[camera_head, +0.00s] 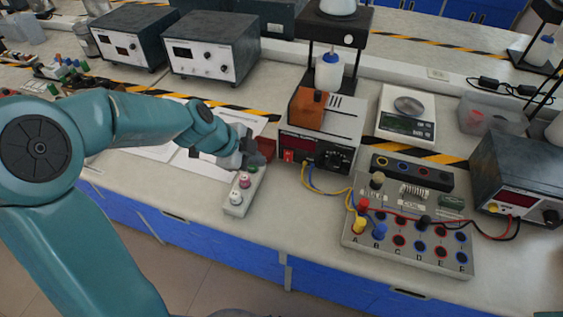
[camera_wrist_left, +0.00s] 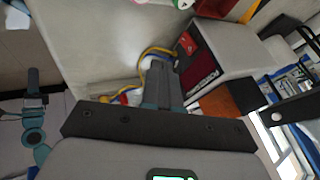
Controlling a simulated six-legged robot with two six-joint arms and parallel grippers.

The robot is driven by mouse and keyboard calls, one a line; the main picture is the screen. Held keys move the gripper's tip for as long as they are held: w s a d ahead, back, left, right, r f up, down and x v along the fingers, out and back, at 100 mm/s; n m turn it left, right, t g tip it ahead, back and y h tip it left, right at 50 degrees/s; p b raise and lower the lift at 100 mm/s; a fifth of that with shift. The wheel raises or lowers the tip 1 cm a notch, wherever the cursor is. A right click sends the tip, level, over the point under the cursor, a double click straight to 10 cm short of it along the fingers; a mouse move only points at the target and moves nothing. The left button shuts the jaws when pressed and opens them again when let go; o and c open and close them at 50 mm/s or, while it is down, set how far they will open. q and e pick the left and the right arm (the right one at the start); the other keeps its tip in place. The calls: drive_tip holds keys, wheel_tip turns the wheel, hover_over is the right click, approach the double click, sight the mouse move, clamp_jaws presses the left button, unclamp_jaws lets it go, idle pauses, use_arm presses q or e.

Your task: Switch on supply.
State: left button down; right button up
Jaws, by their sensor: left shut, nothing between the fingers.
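The power supply (camera_head: 318,133) is a light box with a dark front panel, standing at the middle of the bench. A red switch (camera_head: 288,155) sits at the left of its front, beside the display; I cannot tell its position. In the left wrist view the supply (camera_wrist_left: 225,48) is at the upper right, with the red switch (camera_wrist_left: 187,43) at its near corner. My left gripper (camera_head: 262,157) is shut and empty, just left of the supply's front and apart from the switch. Its closed fingers (camera_wrist_left: 162,80) point toward the wires and the supply.
An orange block (camera_head: 308,108) sits on the supply. Blue and yellow wires run from its front to a terminal board (camera_head: 410,232). A small white box with knobs (camera_head: 242,193) lies below my left gripper. A scale (camera_head: 406,115) stands to the right.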

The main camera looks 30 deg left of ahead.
sight(288, 156)
use_arm(q)
drive_tip(key=x, duration=1)
drive_tip(key=shift+f, duration=0.2)
drive_tip(key=w+p, duration=0.2)
drive_tip(key=shift+w+a+r, duration=0.2)
drive_tip(key=shift+w+a, duration=0.1)
drive_tip(key=shift+w+a+f+p, duration=0.1)
drive_tip(key=shift+w+p, duration=0.15)
drive_tip(key=shift+w, duration=0.1)
drive_tip(key=shift+w+a+f+p, duration=0.1)
drive_tip(key=shift+w+f+p, duration=0.1)
drive_tip(key=shift+w, duration=0.1)
